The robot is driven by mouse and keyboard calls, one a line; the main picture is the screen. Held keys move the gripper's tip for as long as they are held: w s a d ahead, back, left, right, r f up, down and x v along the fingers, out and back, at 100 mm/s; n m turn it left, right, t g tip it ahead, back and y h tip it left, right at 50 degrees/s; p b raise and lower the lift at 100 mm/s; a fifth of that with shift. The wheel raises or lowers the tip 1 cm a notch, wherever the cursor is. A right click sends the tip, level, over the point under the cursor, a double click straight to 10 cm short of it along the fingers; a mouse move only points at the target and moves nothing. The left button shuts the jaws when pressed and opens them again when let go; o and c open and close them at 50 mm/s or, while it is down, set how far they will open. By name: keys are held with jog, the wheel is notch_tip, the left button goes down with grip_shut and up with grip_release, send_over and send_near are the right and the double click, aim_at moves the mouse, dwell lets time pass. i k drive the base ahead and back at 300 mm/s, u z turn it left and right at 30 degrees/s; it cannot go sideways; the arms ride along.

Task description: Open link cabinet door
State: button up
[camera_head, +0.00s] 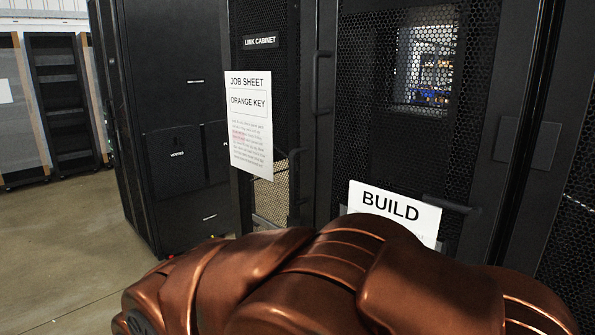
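The link cabinet (267,80) stands at the middle of the head view, a tall black cabinet with a dark mesh front. It bears a small "LINK CABINET" label (261,42). Its door looks shut, but the lower part is partly covered. A black vertical handle (319,82) shows at the frame between this cabinet and the one to its right. A second dark handle (294,175) shows lower down, near the mesh. I cannot tell for sure which door each handle belongs to. My copper-coloured arm fills the bottom of the view; my gripper is not visible.
A "JOB SHEET, ORANGE KEY" paper (250,130) hangs at the link cabinet's left. A "BUILD" sign (392,208) is on the mesh cabinet (360,120) to the right. A black cabinet (170,75) stands left. Bare floor (75,245) lies at the far left.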

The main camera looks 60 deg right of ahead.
aim_at(248, 94)
jog(key=z, duration=1.5)
jog(key=k, duration=1.3)
jog(key=u, duration=0.5)
jog(key=i, duration=0.75)
jog(key=u, duration=0.55)
jog(key=i, duration=0.7)
jog(key=z, duration=0.05)
